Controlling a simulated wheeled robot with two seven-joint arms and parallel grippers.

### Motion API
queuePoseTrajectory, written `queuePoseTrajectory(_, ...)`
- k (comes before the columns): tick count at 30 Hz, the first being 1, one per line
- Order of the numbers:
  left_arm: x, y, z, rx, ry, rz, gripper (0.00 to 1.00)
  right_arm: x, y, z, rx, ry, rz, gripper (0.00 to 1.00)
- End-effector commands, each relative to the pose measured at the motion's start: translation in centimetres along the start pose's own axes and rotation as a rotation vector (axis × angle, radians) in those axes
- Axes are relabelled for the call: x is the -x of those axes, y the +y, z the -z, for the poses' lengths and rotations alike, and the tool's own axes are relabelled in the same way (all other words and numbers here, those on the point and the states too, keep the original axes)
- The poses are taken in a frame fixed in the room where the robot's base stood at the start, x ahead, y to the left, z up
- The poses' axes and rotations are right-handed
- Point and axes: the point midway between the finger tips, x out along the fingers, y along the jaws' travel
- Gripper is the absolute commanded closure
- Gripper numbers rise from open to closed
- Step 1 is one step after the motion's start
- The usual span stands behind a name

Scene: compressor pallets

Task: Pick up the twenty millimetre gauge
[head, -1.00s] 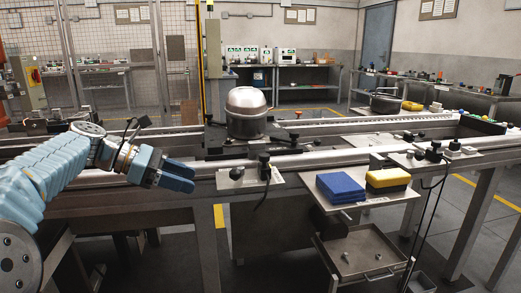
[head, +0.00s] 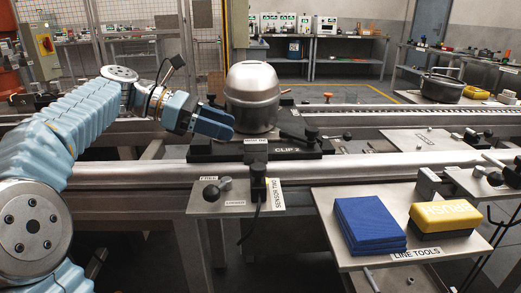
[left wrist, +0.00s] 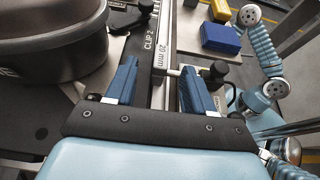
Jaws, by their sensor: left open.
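A label reading "20 mm" (left wrist: 162,57) shows on a narrow strip in the left wrist view, close to the "CLIP 2" lettering. I take this as the twenty millimetre gauge; its full outline is hard to tell. A small label, unreadable at this size, shows below the compressor in the head view. My left gripper (left wrist: 160,82) is open, its two blue fingers on either side of the strip in the picture, and I see no grip on it. In the head view the left gripper (head: 222,123) is at the compressor's left side. My right gripper is not in view.
The grey domed compressor (head: 253,96) stands on a dark fixture (head: 310,151) on the rails, close to my left gripper. A front plate (head: 235,202) carries black knobs. At the right, a tool shelf (head: 350,258) holds a blue block (head: 370,225) and a yellow box (head: 441,218).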

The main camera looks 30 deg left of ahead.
Motion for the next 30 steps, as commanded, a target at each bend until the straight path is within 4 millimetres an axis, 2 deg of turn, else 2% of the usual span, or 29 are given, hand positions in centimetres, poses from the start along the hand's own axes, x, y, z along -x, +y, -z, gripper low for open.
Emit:
queuePoseTrajectory(1, -1.3, -0.1, 0.2, -0.001, -0.001, 0.005, 0.47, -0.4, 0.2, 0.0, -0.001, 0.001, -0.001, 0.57)
queuePoseTrajectory(4, -3.2, -0.1, 0.2, -0.001, 0.001, 0.004, 0.47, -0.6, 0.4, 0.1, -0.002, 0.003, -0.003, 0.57)
queuePoseTrajectory(11, -5.4, -0.1, 0.2, 0.000, 0.001, 0.002, 0.47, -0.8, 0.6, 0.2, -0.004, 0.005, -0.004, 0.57)
queuePoseTrajectory(19, -9.4, -0.4, 0.8, 0.000, 0.001, 0.002, 0.47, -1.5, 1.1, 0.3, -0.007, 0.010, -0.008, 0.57)
queuePoseTrajectory(22, -10.2, -0.4, 0.8, 0.001, 0.001, 0.001, 0.47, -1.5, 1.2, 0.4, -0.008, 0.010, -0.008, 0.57)
queuePoseTrajectory(29, -10.3, -0.3, 0.7, 0.001, 0.001, 0.000, 0.47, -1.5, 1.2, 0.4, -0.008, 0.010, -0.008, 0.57)
queuePoseTrajectory(30, -10.3, -0.3, 0.7, 0.001, 0.001, 0.000, 0.53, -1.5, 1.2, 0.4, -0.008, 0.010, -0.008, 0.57)
